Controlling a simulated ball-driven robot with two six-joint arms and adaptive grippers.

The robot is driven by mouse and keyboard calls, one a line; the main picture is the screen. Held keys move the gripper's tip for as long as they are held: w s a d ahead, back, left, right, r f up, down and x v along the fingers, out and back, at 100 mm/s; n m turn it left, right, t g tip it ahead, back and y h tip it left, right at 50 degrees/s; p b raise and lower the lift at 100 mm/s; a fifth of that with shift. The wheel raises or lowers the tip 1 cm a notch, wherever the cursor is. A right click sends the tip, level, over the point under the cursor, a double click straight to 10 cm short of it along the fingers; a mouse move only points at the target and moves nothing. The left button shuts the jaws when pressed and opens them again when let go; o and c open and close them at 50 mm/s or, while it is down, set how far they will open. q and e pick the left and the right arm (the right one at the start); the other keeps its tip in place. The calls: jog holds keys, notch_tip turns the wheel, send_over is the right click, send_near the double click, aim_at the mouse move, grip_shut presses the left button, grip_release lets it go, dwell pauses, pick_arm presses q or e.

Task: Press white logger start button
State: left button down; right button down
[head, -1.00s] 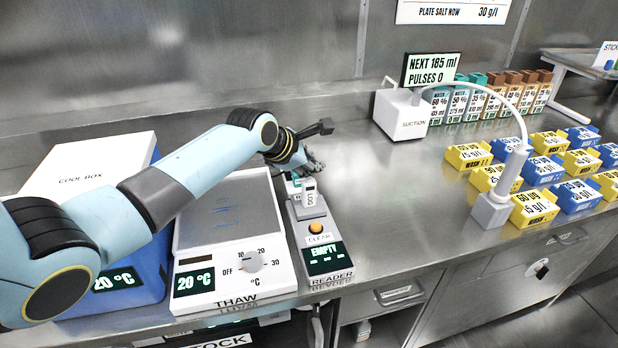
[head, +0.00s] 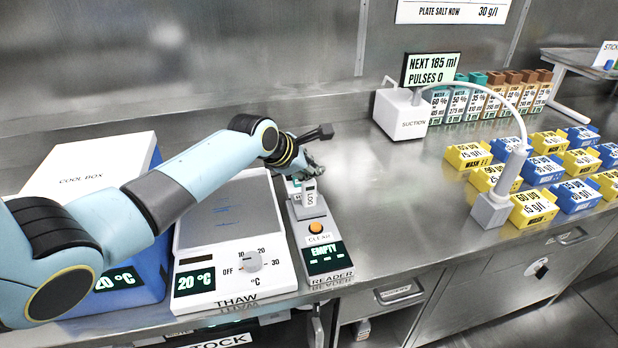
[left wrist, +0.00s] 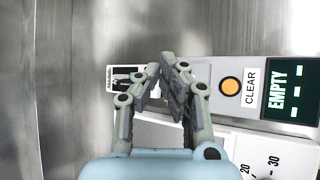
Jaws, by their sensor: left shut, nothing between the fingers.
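My left gripper (head: 312,168) is just behind and above the logger in the head view, partly hidden by my own wrist. In the left wrist view the gripper (left wrist: 172,62) is shut and empty, with its fingertips over the reader strip. The reader's orange button (left wrist: 230,86) and CLEAR label lie to the right of the fingers. The fingers hide part of the strip, and I cannot tell whether they touch anything. The logger's start button cannot be made out.
The thaw plate (head: 225,215) and the cool box (head: 85,165) stand left of the reader. Several yellow and blue blocks (head: 468,155) are at the right. The bench between is clear.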

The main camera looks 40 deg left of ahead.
aim_at(311, 179)
pick_arm(q)
jog(key=shift+f, duration=0.4)
jog(key=shift+r, duration=0.1)
dwell(0.5)
jog(key=shift+r+p, duration=0.8)
jog(key=shift+p, duration=0.35)
notch_tip(311, 179, up, 5)
jog(key=p, duration=0.6)
jog(key=shift+r, duration=0.1)
